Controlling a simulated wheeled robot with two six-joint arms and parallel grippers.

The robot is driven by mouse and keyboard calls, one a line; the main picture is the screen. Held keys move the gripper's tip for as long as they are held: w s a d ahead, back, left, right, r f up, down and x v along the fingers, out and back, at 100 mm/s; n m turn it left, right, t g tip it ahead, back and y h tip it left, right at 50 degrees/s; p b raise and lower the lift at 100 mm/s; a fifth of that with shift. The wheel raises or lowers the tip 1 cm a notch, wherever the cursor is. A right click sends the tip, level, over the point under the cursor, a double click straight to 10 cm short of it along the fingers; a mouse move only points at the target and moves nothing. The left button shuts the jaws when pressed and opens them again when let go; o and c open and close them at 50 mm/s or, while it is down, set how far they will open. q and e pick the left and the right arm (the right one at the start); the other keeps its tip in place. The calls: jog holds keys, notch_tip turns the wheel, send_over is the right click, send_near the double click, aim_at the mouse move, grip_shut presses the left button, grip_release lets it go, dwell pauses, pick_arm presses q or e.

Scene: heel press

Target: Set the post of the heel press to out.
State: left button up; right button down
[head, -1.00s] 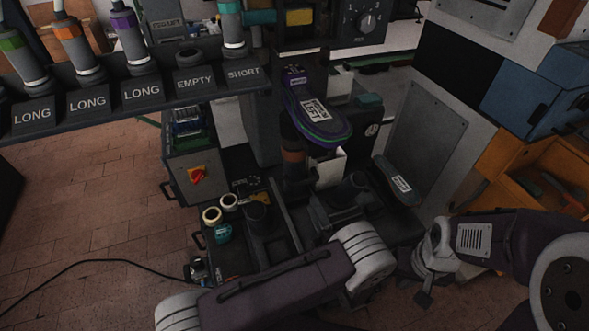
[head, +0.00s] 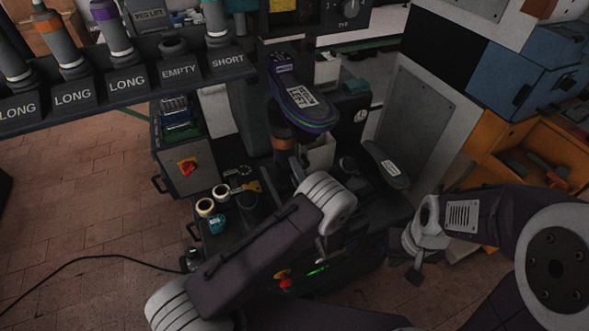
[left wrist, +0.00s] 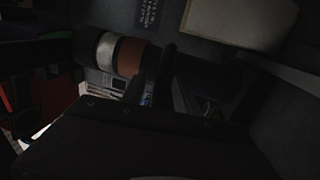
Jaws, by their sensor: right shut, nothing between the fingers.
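The heel press stands mid-picture in the head view, with a purple-and-green-edged shoe sole form (head: 303,104) on top. Below the form is an upright dark post with an orange-brown band (head: 284,143). In the left wrist view, a post with a silver and an orange-brown band (left wrist: 130,57) lies across the picture, close ahead. My left gripper (head: 299,168) is mostly hidden behind my own arm, close to the post's lower part. I cannot tell whether it touches the post or how its fingers stand. My right gripper (head: 414,273) is shut and empty, low at the right, apart from the press.
A rack (head: 125,85) with several pegs labelled LONG, SHORT and EMPTY crosses the upper left. An orange bin (head: 530,160) and blue case (head: 525,80) are at the right. The brick floor is clear at left.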

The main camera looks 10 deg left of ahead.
pick_arm(q)
grip_shut()
dwell(1.4)
